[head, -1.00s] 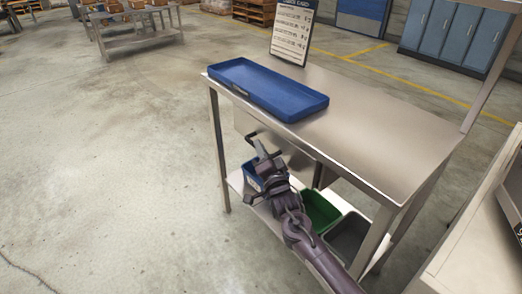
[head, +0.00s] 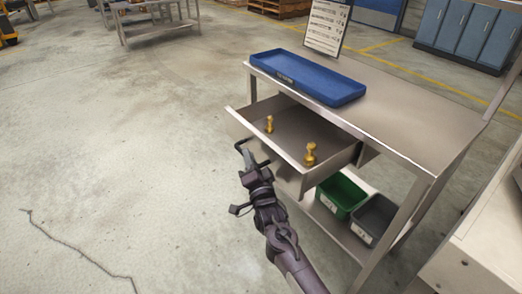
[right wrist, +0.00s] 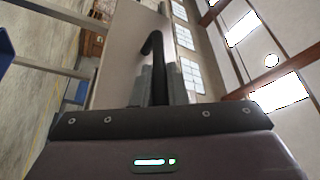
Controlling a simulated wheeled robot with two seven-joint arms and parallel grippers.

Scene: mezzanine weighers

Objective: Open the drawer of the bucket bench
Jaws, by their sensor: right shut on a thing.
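The bucket bench (head: 415,122) is a metal table with a drawer (head: 238,119) under its top. The drawer stands pulled out toward the front left, and its inside shows. Two brass-coloured, weight-like pieces stand in it, one at the back left (head: 269,124) and one nearer the front right (head: 310,153). My right gripper (head: 247,161) is at the drawer's front, shut on its dark handle. In the right wrist view the dark bar of the handle (right wrist: 155,60) rises between the jaws, before the drawer's front panel (right wrist: 115,60). My left gripper is not in view.
A blue tray (head: 345,94) lies on the bench top, with a printed card (head: 325,27) standing behind it. A green bucket (head: 340,194) and a grey bucket (head: 373,218) stand on the lower shelf. The floor to the left is clear.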

